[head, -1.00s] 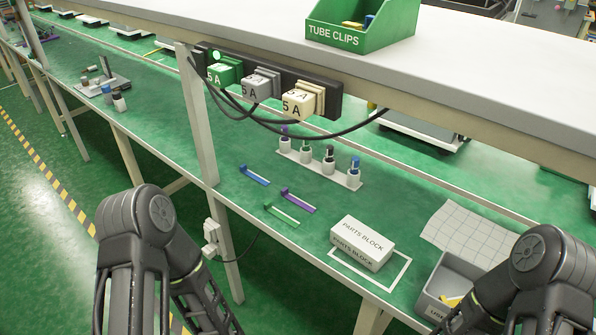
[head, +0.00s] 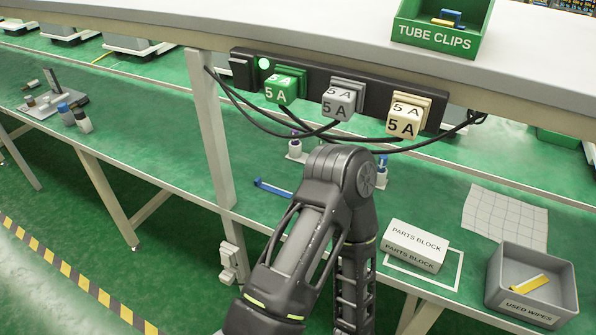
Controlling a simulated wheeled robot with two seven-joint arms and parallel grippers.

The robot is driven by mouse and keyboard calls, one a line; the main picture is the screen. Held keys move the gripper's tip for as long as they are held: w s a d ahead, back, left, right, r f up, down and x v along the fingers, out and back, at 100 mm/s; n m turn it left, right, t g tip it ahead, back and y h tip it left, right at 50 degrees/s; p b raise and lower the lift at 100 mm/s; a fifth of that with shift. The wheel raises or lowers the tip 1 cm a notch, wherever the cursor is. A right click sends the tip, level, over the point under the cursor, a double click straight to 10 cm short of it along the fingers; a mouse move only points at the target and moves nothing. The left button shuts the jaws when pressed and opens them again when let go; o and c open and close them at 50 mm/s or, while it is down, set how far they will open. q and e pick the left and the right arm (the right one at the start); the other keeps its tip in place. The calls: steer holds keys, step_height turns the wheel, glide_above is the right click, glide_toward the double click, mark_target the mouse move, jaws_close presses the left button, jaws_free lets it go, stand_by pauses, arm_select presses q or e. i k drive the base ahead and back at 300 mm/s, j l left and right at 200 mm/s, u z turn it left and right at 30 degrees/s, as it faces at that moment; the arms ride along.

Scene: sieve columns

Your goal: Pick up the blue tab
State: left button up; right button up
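The blue tab (head: 270,186) is a thin blue strip lying on the green bench, left of my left arm in the head view. Its right end comes close to my arm, and I cannot tell whether part of it is covered. My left arm's elbow and forearm stand in the middle of the view, with the forearm pointing down. The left gripper is out of view below the frame. My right arm and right gripper are not in view. Nothing shows in contact with the blue tab.
A parts block (head: 415,246) sits right of my arm, beside a grey used-wipes bin (head: 535,287) holding a yellow strip. A capped vial (head: 295,148) shows left of my elbow.

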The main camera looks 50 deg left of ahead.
mark_target(258, 183)
steer(key=k+j+z, duration=0.1)
steer(key=k+j, duration=0.15)
steer(key=j, duration=0.3)
steer(key=k+j+z, duration=0.15)
steer(key=j, duration=0.4)
steer(key=k+j+z, duration=0.1)
steer(key=k+j, duration=0.25)
steer(key=j, duration=0.15)
steer(key=k+j+z, duration=0.1)
steer(key=k+j, duration=0.2)
steer(key=j, duration=0.15)
steer(key=k+j+z, duration=0.1)
steer(key=k+j, duration=0.2)
steer(key=j, duration=0.15)
